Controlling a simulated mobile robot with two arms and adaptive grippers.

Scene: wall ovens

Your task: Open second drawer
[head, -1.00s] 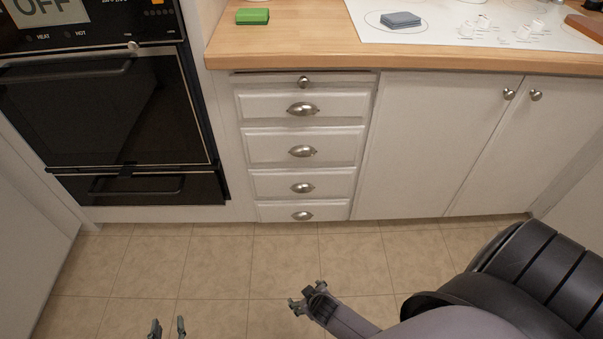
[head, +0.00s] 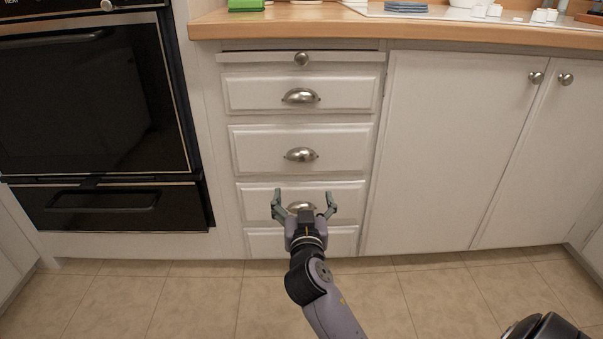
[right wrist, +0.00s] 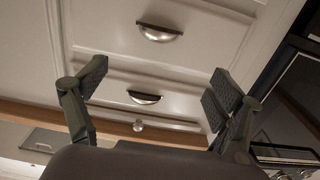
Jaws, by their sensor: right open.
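A white drawer stack (head: 240,112) has several shut drawers with metal cup handles, under a thin board with a round knob (head: 302,59). The first cup-handled drawer (head: 245,94) is on top; its handle also shows in the right wrist view (right wrist: 145,97). The second drawer (head: 250,150) has a cup handle (head: 301,155), which also shows in the right wrist view (right wrist: 159,33). My right gripper (head: 304,195) is open and empty, and in the head view overlaps the third drawer (head: 348,200), partly hiding its handle. Contact cannot be told. My left gripper is out of view.
A black oven (head: 95,100) stands left of the drawers. White cupboard doors (head: 440,150) with round knobs are on the right. A wooden counter (head: 260,24) with a green sponge (head: 245,5) lies above. The tiled floor (head: 200,290) is clear in front.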

